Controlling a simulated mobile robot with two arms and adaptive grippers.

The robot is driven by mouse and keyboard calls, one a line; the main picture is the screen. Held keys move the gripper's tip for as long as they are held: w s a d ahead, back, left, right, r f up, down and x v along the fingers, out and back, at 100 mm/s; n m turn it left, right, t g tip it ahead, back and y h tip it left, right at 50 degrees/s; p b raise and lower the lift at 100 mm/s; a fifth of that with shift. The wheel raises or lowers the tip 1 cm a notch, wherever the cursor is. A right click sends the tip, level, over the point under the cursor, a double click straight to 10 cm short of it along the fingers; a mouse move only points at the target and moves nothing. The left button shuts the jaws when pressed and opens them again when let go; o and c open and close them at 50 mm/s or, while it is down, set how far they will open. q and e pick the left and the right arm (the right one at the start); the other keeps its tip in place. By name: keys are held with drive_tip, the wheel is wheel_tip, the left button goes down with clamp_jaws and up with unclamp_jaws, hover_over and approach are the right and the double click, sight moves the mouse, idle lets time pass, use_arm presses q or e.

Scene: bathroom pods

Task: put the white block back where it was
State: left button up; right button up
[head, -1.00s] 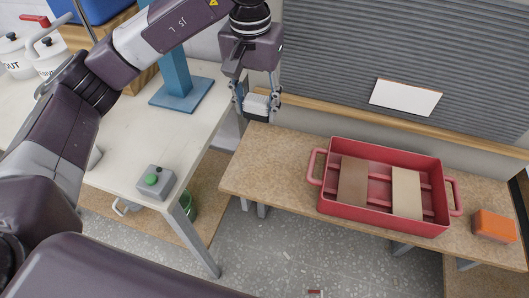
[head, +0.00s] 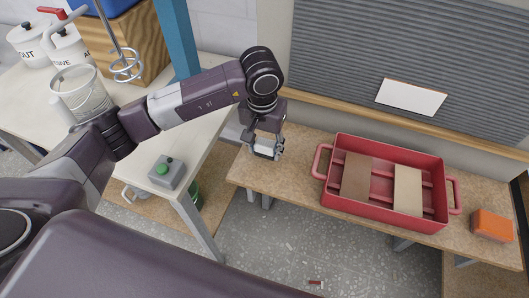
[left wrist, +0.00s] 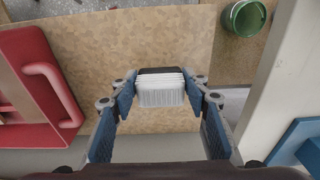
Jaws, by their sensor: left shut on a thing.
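The white block (left wrist: 160,92) has a ribbed white face and a dark strip along its far edge. My left gripper (left wrist: 160,97) is shut on it, with one finger on each side. In the head view, the left gripper (head: 265,148) hangs with the block above the left end of the tan bench (head: 300,150), to the left of the red tray. I cannot tell whether the block touches the bench. My right gripper is not in view.
The red tray (head: 333,187) with two slats stands on the bench; an orange block (head: 492,226) is at the right. The white table (head: 135,165) at left bears a grey box with green button (head: 166,172). A green bin (left wrist: 244,18) is below. The bench's left end is bare.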

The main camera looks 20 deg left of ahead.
sight(264, 153)
use_arm(q)
wheel_tip(264, 153, down, 3)
drive_tip(key=shift+r, duration=0.15)
drive_tip(key=shift+f, duration=0.3)
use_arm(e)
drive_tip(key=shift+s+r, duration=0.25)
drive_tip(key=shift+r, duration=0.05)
use_arm(q)
drive_tip(key=shift+f, duration=0.1)
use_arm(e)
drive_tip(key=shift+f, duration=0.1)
use_arm(q)
drive_tip(key=o, duration=1.2)
drive_tip(key=shift+c, duration=0.2)
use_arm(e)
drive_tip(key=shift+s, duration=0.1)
use_arm(q)
drive_tip(key=shift+r, duration=0.2)
wheel_tip(264, 153, up, 12)
drive_tip(key=s+b, duration=0.1)
drive_tip(key=b, duration=0.1)
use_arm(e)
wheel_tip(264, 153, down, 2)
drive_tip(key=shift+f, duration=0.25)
